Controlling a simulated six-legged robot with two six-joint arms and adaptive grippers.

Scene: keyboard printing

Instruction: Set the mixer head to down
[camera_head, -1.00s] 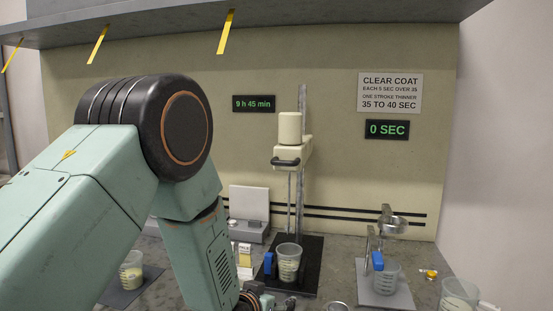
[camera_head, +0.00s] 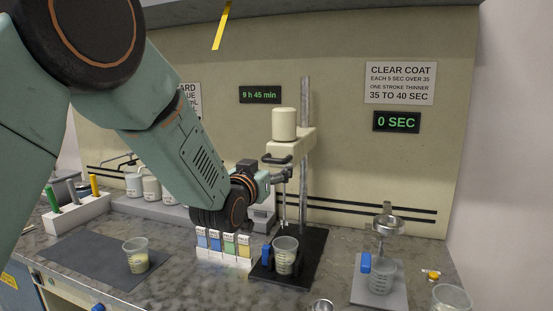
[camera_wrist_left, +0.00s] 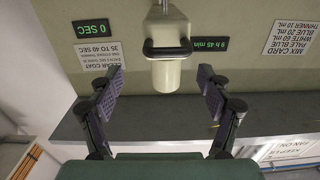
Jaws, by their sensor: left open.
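The cream mixer head (camera_head: 299,143) sits high on its metal post (camera_head: 306,190), above a black base (camera_head: 312,262). A dark handle (camera_head: 277,159) crosses its front. A thin stirring shaft hangs below the head, over a clear cup (camera_head: 285,257) on the base. My left gripper (camera_head: 284,177) is at the handle's height or just below it, close by. In the left wrist view, which is upside down, the mixer head (camera_wrist_left: 166,74) and handle (camera_wrist_left: 167,48) show beyond my open, empty left gripper (camera_wrist_left: 160,88). My right gripper is out of view.
Colored packs (camera_head: 222,243) stand under my left wrist. A cup (camera_head: 136,255) stands on a dark mat at left. Another cup (camera_head: 451,299) is at the right front.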

